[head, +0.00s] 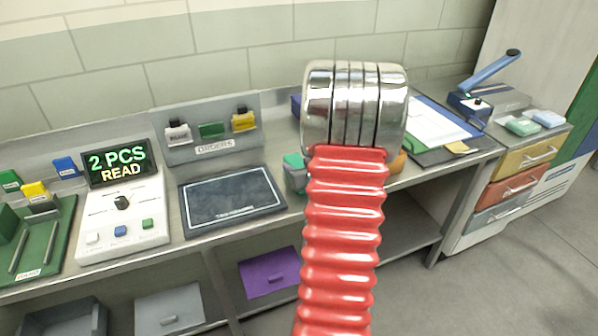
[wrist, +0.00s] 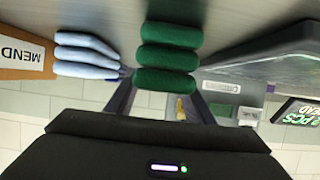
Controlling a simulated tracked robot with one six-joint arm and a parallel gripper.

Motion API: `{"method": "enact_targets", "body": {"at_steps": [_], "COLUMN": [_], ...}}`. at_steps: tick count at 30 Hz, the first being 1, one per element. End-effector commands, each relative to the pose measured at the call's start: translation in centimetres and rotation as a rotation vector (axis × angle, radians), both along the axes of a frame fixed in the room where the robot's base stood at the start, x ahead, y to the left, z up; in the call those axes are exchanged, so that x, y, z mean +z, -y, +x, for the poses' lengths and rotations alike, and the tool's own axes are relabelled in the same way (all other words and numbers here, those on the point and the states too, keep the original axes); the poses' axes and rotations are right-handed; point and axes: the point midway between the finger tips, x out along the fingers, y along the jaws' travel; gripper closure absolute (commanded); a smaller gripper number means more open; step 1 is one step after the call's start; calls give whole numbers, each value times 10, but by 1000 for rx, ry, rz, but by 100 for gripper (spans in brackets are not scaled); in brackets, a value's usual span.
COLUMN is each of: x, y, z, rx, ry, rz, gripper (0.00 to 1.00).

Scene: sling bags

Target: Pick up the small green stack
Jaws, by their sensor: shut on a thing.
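The small green stack (wrist: 167,57), dark green soft rolls piled in three layers, is upright in the middle of the wrist view. My gripper (wrist: 163,86) is shut on it, with a finger at each side. I cannot tell whether the stack touches the bench. A pale blue stack (wrist: 87,55) stands beside it, to the left in the wrist view. In the head view my red arm and its chrome joint hide the gripper. A greenish thing (head: 294,161) shows at the arm's left edge; I cannot tell whether it is the stack.
An orange box marked MEND (wrist: 22,53) stands beyond the blue stack. A dark pad (head: 232,200) lies left of my arm, then a white console (head: 122,222) with a lit sign (head: 118,163). A clipboard (head: 430,125) lies to the right. Stacks (head: 522,126) top the drawers.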

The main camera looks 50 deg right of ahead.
Motion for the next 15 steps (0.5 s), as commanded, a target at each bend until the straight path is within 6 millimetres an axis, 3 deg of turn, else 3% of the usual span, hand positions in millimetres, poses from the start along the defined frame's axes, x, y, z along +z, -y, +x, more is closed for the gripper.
{"method": "enact_targets", "body": {"at_steps": [8,15], "x": [9,39], "y": [0,0], "z": [0,1], "rx": [0,1], "ry": [2,3], "rz": [-1,-4], "gripper": [78,78]}}
